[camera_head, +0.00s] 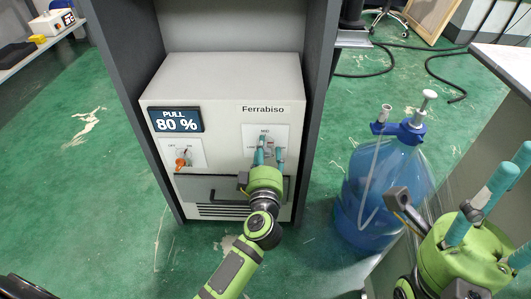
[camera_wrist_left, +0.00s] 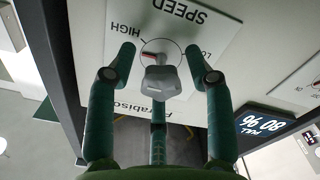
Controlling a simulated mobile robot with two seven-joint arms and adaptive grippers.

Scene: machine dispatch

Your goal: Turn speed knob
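The speed knob (camera_wrist_left: 160,49) is a round dial on a white label with SPEED and HIGH printed near it. A red mark shows on its left side in the left wrist view. My left gripper (camera_head: 268,155) is at the speed panel of the white Ferrabiso machine (camera_head: 225,85). In the left wrist view its two teal fingers stand apart on either side of the knob, and the third finger's grey pad covers the knob's lower part. Contact cannot be told. My right gripper (camera_head: 466,205) is at the lower right, fingers spread and empty.
The display (camera_head: 175,120) reads 80 %. An orange OFF/ON switch (camera_head: 181,162) sits below it. Dark cabinet walls (camera_head: 130,85) flank the machine. A blue bottle (camera_head: 375,190) with a pump stands on the green floor at right. A table edge (camera_head: 505,65) is at far right.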

